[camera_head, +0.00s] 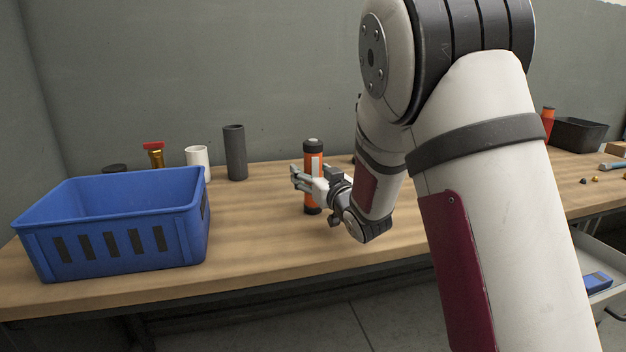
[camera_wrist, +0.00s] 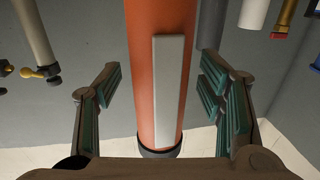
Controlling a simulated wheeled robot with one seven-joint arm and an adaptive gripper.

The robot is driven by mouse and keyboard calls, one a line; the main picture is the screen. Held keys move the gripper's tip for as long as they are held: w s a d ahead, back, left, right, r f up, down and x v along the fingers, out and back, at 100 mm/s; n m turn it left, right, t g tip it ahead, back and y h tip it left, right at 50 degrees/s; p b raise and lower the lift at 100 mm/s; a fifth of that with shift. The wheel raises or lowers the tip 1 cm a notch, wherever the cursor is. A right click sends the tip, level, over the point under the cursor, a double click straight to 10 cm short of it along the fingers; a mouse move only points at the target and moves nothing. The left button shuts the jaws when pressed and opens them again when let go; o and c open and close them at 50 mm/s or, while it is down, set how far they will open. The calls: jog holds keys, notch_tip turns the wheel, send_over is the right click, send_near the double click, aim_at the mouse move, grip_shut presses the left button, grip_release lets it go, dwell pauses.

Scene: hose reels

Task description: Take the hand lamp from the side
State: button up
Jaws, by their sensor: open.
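The hand lamp is an orange upright cylinder (camera_head: 313,160) with a dark cap, a dark base and a pale strip, standing on the workbench. In the wrist view the orange body (camera_wrist: 143,60) with its light grey strip fills the middle, with a dark ring at its lower end. My gripper (camera_head: 303,178) is at the lamp's mid height, reaching in from the right and partly covering it. In the wrist view my gripper (camera_wrist: 160,84) is open, one finger on each side of the lamp, with gaps visible on both sides.
A blue crate (camera_head: 110,245) stands at the left of the wooden workbench (camera_head: 250,240). Behind it are a red-handled brass valve (camera_head: 156,156), a white pipe (camera_head: 198,156) and a grey pipe (camera_head: 236,153). A dark bin (camera_head: 580,135) stands far right. The bench front between crate and lamp is clear.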

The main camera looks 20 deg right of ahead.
jog(key=c, duration=1.4)
jog(key=shift+r, duration=0.1)
jog(key=shift+c, duration=0.2)
